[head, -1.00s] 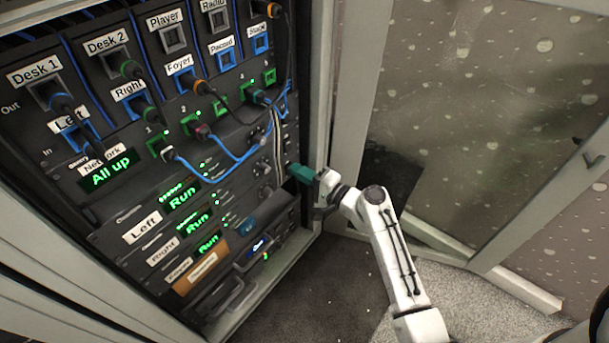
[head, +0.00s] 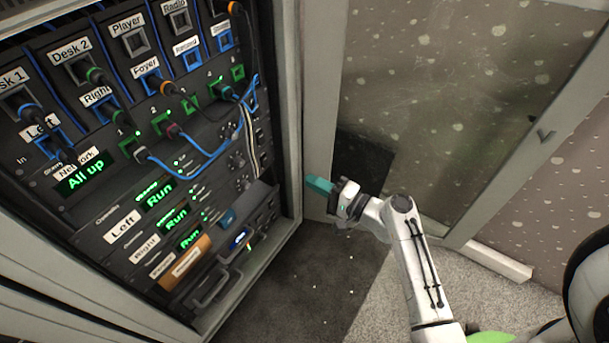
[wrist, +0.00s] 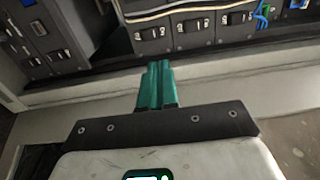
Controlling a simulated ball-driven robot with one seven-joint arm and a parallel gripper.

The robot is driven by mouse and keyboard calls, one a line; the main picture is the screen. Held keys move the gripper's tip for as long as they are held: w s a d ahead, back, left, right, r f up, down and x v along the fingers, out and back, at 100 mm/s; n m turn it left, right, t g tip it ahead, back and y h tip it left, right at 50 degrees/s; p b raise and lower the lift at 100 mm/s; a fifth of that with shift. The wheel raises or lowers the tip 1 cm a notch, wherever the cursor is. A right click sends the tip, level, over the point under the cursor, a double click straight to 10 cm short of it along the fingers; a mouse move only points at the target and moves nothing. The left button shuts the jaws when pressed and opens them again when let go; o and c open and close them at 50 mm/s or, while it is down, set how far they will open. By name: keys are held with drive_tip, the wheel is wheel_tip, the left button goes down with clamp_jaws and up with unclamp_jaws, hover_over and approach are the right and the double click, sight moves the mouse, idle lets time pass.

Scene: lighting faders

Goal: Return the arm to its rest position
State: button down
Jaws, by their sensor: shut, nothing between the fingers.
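My gripper (head: 319,186) is at the end of my white arm, right of the equipment rack in the head view. Its teal fingers are together with nothing between them. They point left toward the rack's right frame post and look apart from the rack's panels. In the wrist view the shut teal fingers (wrist: 156,86) point toward rack gear at the top. My arm is bent, with the forearm reaching up from the lower right of the head view.
The open rack (head: 290,160) holds patch panels with blue, green and black cables (head: 200,165) and lit "Run" displays (head: 160,194). A framed glass panel (head: 450,110) stands behind my arm. Dark floor (head: 310,280) lies clear between rack and arm.

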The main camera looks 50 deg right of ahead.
drive_tip(key=shift+s, duration=0.25)
idle(0.5)
